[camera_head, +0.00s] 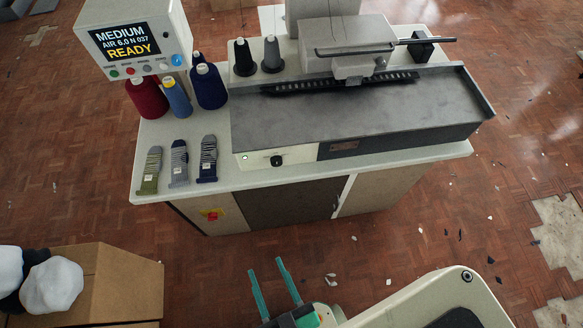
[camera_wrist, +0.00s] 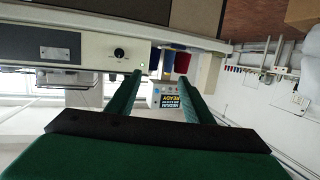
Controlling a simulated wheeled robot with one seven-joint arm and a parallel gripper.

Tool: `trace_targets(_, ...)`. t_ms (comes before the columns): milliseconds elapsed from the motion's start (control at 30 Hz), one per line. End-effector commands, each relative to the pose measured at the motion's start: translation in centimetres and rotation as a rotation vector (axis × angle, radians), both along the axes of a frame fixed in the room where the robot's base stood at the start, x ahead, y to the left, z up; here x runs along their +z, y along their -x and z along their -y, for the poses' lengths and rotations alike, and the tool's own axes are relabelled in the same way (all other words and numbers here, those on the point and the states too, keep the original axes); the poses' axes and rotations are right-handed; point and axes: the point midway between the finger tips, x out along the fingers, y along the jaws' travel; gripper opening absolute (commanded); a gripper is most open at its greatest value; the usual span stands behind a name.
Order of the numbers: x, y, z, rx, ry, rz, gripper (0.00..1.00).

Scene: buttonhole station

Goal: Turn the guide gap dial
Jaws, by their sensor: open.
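The guide gap dial appears to be the small black knob (camera_head: 276,160) on the pale front panel of the machine, next to a small green light. It also shows in the wrist view as a round black knob (camera_wrist: 119,54), with the picture upside down. My gripper (camera_head: 267,272) is open and empty, low in front of the station and well apart from the dial. Its two green fingers also show in the wrist view (camera_wrist: 163,80), with the dial beyond and left of them.
The buttonhole machine (camera_head: 350,105) stands on a pale table (camera_head: 215,195). Several thread cones (camera_head: 210,87) and several knitted pieces (camera_head: 179,163) lie left of the dial. A display unit (camera_head: 135,45) reads READY. A cardboard box (camera_head: 120,285) stands at lower left. Floor between gripper and table is clear.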

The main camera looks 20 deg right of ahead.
Motion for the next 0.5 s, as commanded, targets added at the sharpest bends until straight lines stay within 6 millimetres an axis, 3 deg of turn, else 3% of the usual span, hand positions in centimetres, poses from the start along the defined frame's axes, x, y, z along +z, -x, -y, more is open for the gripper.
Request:
trace_targets(233, -2.4, -6.3, 3.8, -0.079, -0.052, 0.093, 0.47)
trace_targets(500, -3.4, -13.2, 9.1, -0.175, -0.125, 0.193, 0.47)
